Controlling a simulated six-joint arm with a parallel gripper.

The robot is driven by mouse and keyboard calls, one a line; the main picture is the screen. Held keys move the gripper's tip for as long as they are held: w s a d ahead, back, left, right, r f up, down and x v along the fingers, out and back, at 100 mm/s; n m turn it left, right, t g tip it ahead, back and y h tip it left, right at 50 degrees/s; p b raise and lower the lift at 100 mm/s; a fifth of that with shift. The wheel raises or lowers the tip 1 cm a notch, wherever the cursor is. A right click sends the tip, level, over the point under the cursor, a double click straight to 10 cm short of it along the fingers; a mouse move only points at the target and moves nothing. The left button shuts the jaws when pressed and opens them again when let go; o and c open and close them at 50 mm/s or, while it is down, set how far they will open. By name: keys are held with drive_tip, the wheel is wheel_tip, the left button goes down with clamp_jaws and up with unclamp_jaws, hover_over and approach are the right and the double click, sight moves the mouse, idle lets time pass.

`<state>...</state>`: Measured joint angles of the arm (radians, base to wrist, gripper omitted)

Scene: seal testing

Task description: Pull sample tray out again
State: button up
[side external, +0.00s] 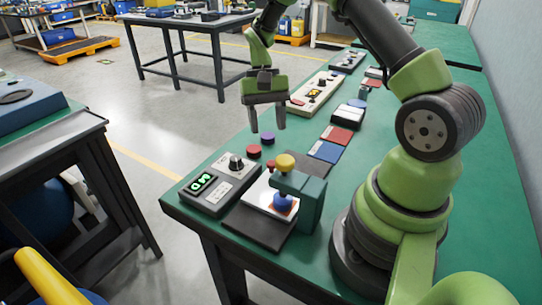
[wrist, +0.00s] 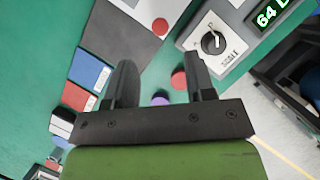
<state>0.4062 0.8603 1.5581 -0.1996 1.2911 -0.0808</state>
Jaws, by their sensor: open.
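The sample tray (side external: 262,194) appears as a white plate on a dark base (side external: 252,230) under a teal press (side external: 310,205) with a yellow knob (side external: 285,163). A blue press tip (side external: 283,203) stands over the tray; whether it touches cannot be told. My gripper (side external: 267,122) hangs above the bench, behind the tray, open and empty. Its two fingers also show apart in the wrist view (wrist: 160,75). The tray's far part is partly hidden by the press.
A grey meter (side external: 218,184) with a knob and green display stands left of the tray. A red puck (side external: 253,151) and a purple puck (side external: 269,138) lie below my gripper. Red mats (side external: 337,135), blue mats (side external: 324,151) and panels line the bench.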

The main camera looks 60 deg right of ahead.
sight(271, 162)
drive_tip(key=x, duration=0.8)
drive_tip(key=shift+c, duration=0.5)
